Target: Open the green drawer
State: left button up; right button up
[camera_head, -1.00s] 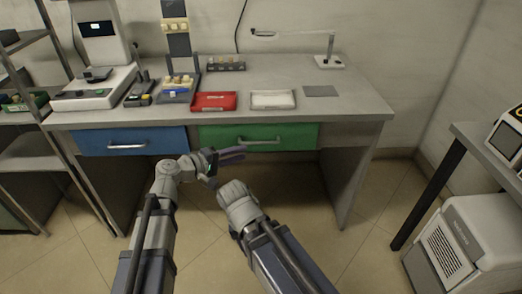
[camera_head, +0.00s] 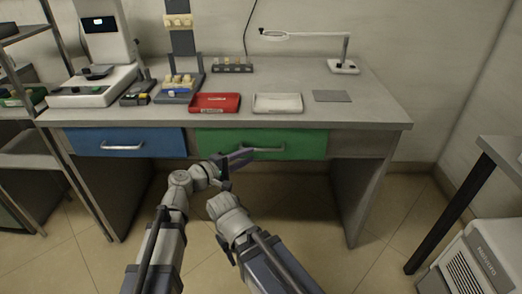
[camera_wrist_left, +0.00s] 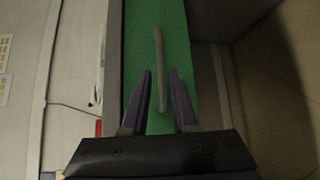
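The green drawer (camera_head: 305,144) is under the desk top, right of the blue drawer, and its front looks flush with the desk. Its light bar handle (camera_head: 262,150) runs across the front. My left gripper (camera_head: 246,156) is at the left part of this handle. In the left wrist view, the open left gripper (camera_wrist_left: 160,72) faces the green drawer front (camera_wrist_left: 180,22), with the handle (camera_wrist_left: 158,50) between its two purple fingers. I see a gap on each side of the handle. My right forearm shows at bottom centre, but its fingers cannot be made out.
The blue drawer (camera_head: 124,143) is to the left. A red tray (camera_head: 215,103), a white tray (camera_head: 278,103) and a grey plate (camera_head: 332,96) lie on the desk. A side table (camera_head: 500,150) stands at right. The floor between is clear.

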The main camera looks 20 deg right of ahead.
aim_at(261, 150)
pick_arm(q)
jog(key=b+x, duration=0.1)
jog(key=x, duration=0.6)
jog(key=shift+w+d+f, duration=0.1)
jog(key=shift+w+d, duration=0.05)
jog(key=shift+c, duration=0.3)
grip_shut()
dwell(1.0)
